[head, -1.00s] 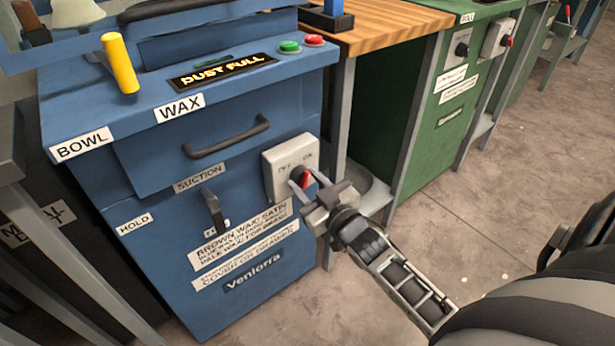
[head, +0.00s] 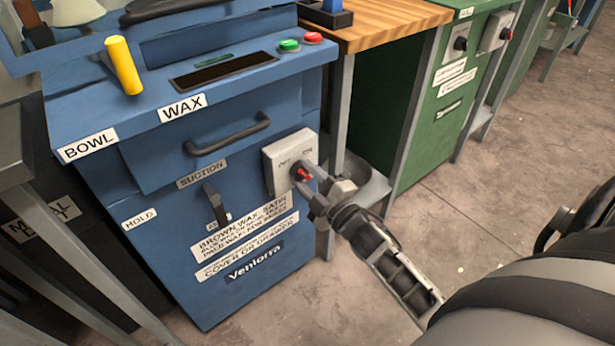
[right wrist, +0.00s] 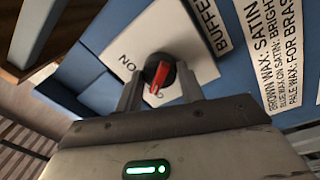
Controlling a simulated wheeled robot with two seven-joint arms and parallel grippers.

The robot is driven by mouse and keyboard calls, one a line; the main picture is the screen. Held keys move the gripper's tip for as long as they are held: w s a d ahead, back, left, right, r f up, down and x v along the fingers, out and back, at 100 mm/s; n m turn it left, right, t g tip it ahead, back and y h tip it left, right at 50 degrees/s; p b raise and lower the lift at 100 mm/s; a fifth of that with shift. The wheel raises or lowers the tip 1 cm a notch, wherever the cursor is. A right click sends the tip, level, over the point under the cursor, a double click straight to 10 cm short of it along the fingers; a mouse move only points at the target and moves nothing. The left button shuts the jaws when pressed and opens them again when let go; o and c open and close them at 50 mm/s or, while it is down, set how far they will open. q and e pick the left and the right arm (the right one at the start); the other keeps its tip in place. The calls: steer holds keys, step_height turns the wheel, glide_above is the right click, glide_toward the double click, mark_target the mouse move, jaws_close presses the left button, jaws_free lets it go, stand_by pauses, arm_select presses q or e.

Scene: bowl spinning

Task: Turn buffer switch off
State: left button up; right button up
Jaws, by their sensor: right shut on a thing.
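The buffer switch is a pale box (head: 283,152) on the front of the blue machine, marked OFF and ON, with a red-and-black knob (head: 302,174). My right gripper (head: 313,186) is at the knob, its fingers on either side of it. In the right wrist view the red knob (right wrist: 160,74) sits between the two fingertips (right wrist: 159,88). Its red bar points down toward the partly hidden OFF marking, away from ON. A BUFFER label shows beside the box. My left gripper is not in view.
The blue machine has a drawer handle (head: 228,134), a suction lever (head: 215,204), a yellow handle (head: 123,65), and green (head: 289,45) and red (head: 312,38) buttons. Its display (head: 225,70) is dark. A wooden-topped bench (head: 375,22) and green cabinet (head: 440,110) stand to the right. Floor (head: 500,200) is open there.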

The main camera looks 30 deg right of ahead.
steer(key=shift+n, duration=1.2)
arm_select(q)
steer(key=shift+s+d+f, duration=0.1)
arm_select(e)
steer(key=shift+n, duration=0.3)
steer(key=o, duration=1)
steer(key=shift+c, duration=0.2)
arm_select(q)
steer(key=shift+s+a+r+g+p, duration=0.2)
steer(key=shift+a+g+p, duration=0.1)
steer(key=shift+p, duration=0.4)
arm_select(e)
steer(key=s+d+f, duration=0.1)
steer(key=s, duration=1.4)
steer(key=shift+s+d, duration=0.15)
steer(key=shift+s, duration=0.25)
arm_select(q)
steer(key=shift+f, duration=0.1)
arm_select(e)
steer(key=shift+f, duration=0.1)
